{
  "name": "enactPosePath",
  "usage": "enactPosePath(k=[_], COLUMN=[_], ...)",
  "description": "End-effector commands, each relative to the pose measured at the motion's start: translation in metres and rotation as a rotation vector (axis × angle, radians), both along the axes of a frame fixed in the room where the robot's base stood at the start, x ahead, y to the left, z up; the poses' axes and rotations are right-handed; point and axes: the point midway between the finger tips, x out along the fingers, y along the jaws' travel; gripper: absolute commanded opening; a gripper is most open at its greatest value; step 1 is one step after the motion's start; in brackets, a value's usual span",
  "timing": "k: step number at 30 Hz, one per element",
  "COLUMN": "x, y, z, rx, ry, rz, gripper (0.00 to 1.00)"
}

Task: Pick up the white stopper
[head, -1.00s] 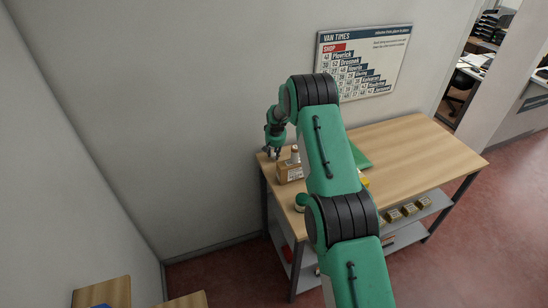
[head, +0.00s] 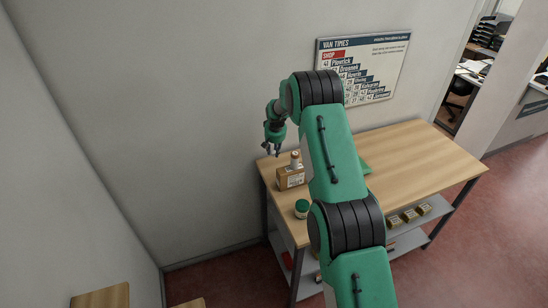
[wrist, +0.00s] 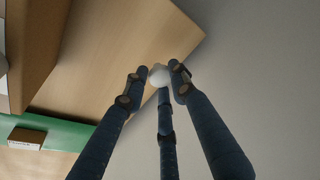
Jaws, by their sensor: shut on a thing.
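The white stopper (wrist: 160,76) shows in the wrist view between the fingertips of my gripper (wrist: 160,82). It is small, rounded and white, and the fingers are shut on it. The wooden counter top lies beyond it in that view. In the head view my gripper (head: 272,149) is over the left back corner of the counter (head: 415,160), to the left of a cardboard box. The stopper is too small to make out there.
A cardboard box (head: 291,178) stands right of my gripper, with a white-and-brown item (head: 295,159) at its top. A green-lidded jar (head: 302,208) stands nearer the front edge. A wall and a Van Times board (head: 363,67) are behind. The counter's right side is clear.

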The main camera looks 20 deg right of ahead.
Motion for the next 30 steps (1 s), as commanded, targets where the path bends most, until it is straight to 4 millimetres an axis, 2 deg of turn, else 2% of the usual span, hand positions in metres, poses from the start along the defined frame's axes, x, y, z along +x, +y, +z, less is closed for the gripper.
enactPosePath(k=[4, 10, 30], x=[0.001, 0.000, 0.000], y=[0.000, 0.000, 0.000], z=[0.022, 0.039, 0.042], rx=[0.000, 0.000, 0.000], ry=[-0.002, 0.000, 0.001], rz=[0.000, 0.000, 0.000], gripper=[0.16, 0.16, 0.16])
